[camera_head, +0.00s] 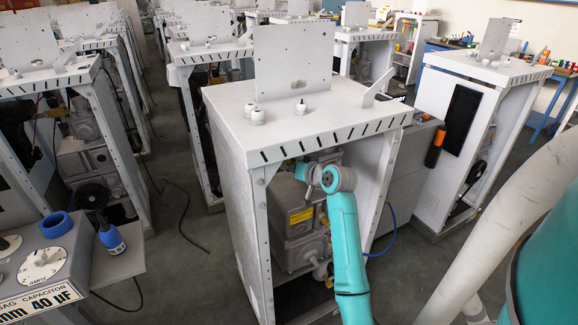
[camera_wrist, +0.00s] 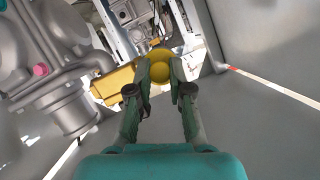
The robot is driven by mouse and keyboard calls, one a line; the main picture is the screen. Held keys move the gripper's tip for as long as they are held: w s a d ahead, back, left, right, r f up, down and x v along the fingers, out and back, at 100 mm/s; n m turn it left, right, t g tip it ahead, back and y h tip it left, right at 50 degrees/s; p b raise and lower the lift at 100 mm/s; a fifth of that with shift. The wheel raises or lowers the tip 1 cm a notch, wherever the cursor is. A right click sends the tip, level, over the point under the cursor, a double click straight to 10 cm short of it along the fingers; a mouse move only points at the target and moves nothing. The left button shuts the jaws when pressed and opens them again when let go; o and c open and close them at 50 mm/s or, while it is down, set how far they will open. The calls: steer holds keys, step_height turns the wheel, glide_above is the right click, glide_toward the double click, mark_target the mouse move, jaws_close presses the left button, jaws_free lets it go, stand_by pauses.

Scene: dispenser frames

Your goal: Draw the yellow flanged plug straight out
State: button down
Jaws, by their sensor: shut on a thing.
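The yellow flanged plug (camera_wrist: 161,56) shows in the wrist view at the top centre, as a round yellow head with a rounded part between the fingers. My gripper (camera_wrist: 161,76) is shut on it, one green finger on each side. Whether the plug is still seated cannot be told, as its far side is hidden. In the head view my teal arm reaches into the open front of the middle dispenser frame (camera_head: 257,165); the gripper and plug are hidden there.
In the wrist view a yellow block (camera_wrist: 114,84) lies just left of the fingers. Grey pipework (camera_wrist: 66,103) with a pink cap (camera_wrist: 40,70) stands further left. A grey panel (camera_wrist: 203,38) bounds the right. A blue hose (camera_head: 388,232) hangs beside the frame.

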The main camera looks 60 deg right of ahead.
steer(key=shift+s+a, duration=0.55)
steer(key=shift+s, duration=0.35)
steer(key=shift+s+a, duration=0.55)
steer(key=shift+s, duration=0.35)
